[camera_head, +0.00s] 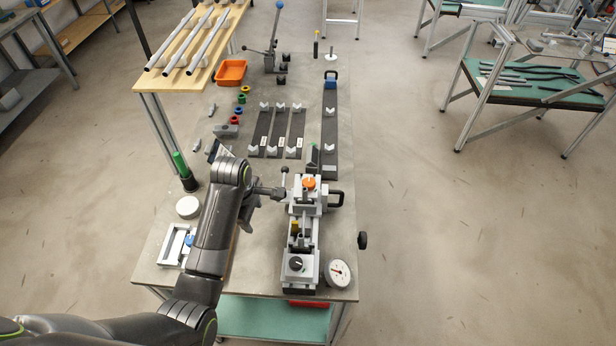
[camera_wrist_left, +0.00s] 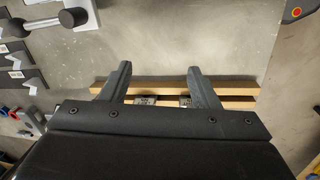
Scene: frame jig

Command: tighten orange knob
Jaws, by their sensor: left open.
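The orange knob (camera_head: 309,184) sits on top of the grey and white clamping fixture (camera_head: 303,225) on the bench. My left arm reaches in from the lower left. My left gripper (camera_head: 247,226) is left of the fixture and apart from the knob, pointing down. My right gripper is not in view.
A ball-ended lever (camera_head: 284,170) stands beside the fixture's left side. A dial gauge (camera_head: 339,273) is at the front right. A white frame (camera_head: 174,245) and a round white piece (camera_head: 188,207) lie at left. Dark rails with white V-blocks (camera_head: 278,130) lie behind, near an orange bin (camera_head: 231,73).

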